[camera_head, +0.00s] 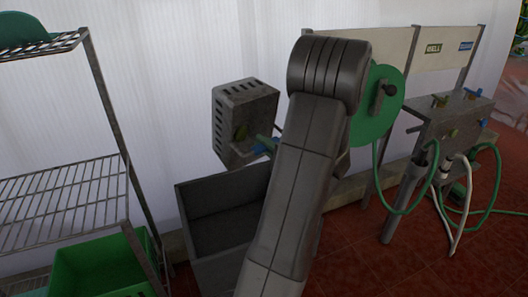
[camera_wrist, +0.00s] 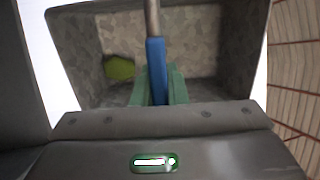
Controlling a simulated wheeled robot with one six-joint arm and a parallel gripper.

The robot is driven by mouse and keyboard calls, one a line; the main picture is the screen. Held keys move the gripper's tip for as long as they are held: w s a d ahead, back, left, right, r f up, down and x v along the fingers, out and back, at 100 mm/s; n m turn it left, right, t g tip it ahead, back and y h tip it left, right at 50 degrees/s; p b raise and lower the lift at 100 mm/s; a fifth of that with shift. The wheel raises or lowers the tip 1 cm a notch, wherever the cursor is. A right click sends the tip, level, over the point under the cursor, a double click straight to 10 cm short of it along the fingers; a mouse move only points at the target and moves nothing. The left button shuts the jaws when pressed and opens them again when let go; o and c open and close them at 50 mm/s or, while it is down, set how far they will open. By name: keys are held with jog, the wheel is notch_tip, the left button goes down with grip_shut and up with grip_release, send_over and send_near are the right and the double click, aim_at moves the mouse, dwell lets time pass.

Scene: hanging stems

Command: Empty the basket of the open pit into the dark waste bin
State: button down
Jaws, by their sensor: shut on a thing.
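The grey slotted basket (camera_head: 229,125) hangs tilted in the air in the head view, above the dark waste bin (camera_head: 221,258). Its open side faces my gripper (camera_head: 266,145), partly hidden behind my arm. In the wrist view my green fingers (camera_wrist: 158,86) are shut on the blue grip of the basket's handle (camera_wrist: 156,62). The inside of the basket (camera_wrist: 195,50) is in sight there. My arm hides the right part of the bin.
A wire shelf rack (camera_head: 65,190) stands at the left, with a green crate (camera_head: 100,262) below it. A green hose reel (camera_head: 377,105) is behind my arm. A grey valve stand (camera_head: 452,125) with hoses is at the right. Red floor (camera_head: 365,255) is open at front right.

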jog(key=shift+w+a+f+n+t+y+b, duration=0.15)
jog(key=shift+f+t+y+b, duration=0.4)
jog(key=shift+b, duration=1.5)
jog(key=shift+w+a+f+n+t+y+b, duration=0.15)
jog(key=shift+f+t+y+b, duration=0.45)
jog(key=shift+b, duration=1.45)
jog(key=shift+w+a+f+n+t+y+b, duration=0.15)
jog(key=shift+f+t+y+b, duration=0.4)
jog(key=shift+b, duration=1.5)
jog(key=shift+d+f, duration=0.1)
jog(key=shift+d, duration=0.05)
notch_tip(320, 180, up, 2)
jog(key=shift+r+p, duration=0.1)
jog(key=shift+p, duration=0.2)
notch_tip(320, 180, down, 2)
jog(key=shift+f+b, duration=0.2)
jog(key=shift+b, duration=1)
notch_tip(320, 180, up, 2)
jog(key=shift+r+p, duration=0.15)
jog(key=shift+p, duration=0.4)
notch_tip(320, 180, down, 2)
jog(key=shift+f+b, duration=0.15)
jog(key=shift+b, duration=1.1)
